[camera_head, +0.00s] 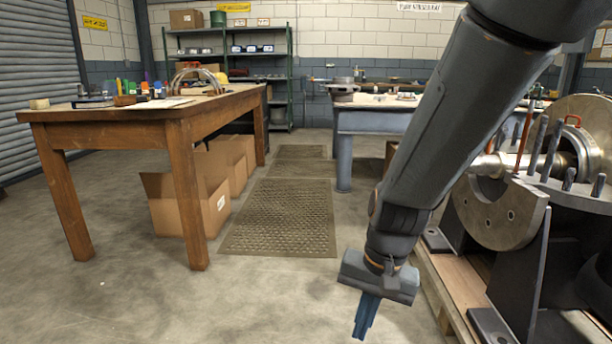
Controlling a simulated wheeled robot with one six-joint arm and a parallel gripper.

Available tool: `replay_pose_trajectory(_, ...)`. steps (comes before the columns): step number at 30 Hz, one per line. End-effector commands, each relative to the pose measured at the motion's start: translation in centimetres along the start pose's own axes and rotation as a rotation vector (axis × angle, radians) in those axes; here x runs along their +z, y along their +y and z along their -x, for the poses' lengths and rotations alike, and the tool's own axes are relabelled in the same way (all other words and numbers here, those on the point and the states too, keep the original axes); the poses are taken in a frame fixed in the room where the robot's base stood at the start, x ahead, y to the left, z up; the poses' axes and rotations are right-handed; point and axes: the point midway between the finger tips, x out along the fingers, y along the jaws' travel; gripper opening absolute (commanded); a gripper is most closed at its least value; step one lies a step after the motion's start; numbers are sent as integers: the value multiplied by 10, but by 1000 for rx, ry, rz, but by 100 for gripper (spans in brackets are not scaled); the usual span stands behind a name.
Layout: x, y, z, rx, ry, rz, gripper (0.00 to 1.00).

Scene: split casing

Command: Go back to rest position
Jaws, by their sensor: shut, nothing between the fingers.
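My gripper (365,318) hangs at the end of my dark grey arm, right of the picture's middle, over bare concrete floor. Its blue fingers point down and are shut together with nothing between them. To its right stands the split casing (500,212), with a grey half-round flange, a shaft and several upright studs. The casing rests on dark supports over a wooden pallet (462,272). My gripper is apart from the casing and left of the pallet. My arm hides part of the bench behind it.
A wooden table (100,128) at the left bears small tools and bottles. Open cardboard boxes (180,205) stand beneath it. A grey-blue workbench (345,122) stands at the back. A perforated floor mat (282,215) lies in the aisle. Floor at the front left is clear.

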Motion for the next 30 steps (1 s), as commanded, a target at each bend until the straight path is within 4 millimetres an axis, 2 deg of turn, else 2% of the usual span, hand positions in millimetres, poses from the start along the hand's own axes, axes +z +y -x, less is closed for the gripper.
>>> replay_pose_trajectory(1, 20, -14, 5, 9, -1, 110, 0)
replay_pose_trajectory(3, 43, -27, 10, 24, -6, 246, 0)
replay_pose_trajectory(6, 68, -37, 16, 42, -10, 398, 0)
replay_pose_trajectory(12, 103, -47, 24, 65, -14, 605, 0)
replay_pose_trajectory(23, 148, -53, 33, 98, -16, 878, 0)
replay_pose_trajectory(30, 141, -44, 55, 104, -13, 835, 0)
